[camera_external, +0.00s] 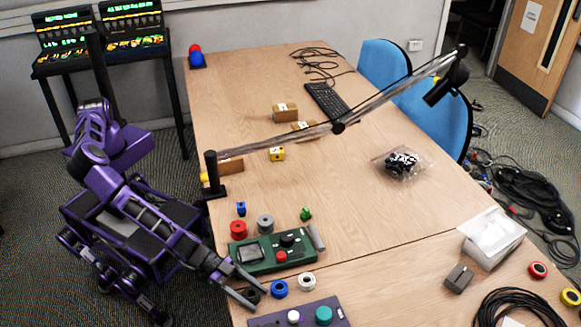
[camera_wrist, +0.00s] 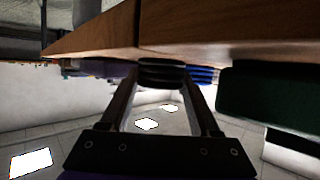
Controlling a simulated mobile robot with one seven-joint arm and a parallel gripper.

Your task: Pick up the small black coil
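The small black coil (camera_external: 252,295) lies on the table near its left edge, partly hidden by my gripper. My gripper (camera_external: 259,300) reaches low over the table edge, with its two fingers spread around the coil. In the wrist view, which looks upside down, the black coil (camera_wrist: 162,73) sits between the tips of my gripper (camera_wrist: 162,78). The fingers are apart, one on each side of the coil; whether they touch it I cannot tell.
A blue coil (camera_external: 279,289) and a white coil (camera_external: 307,282) lie just right of the black one. A green device (camera_external: 272,254) stands behind and a purple device (camera_external: 300,314) in front. Red (camera_external: 238,229) and grey (camera_external: 265,223) coils lie farther back.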

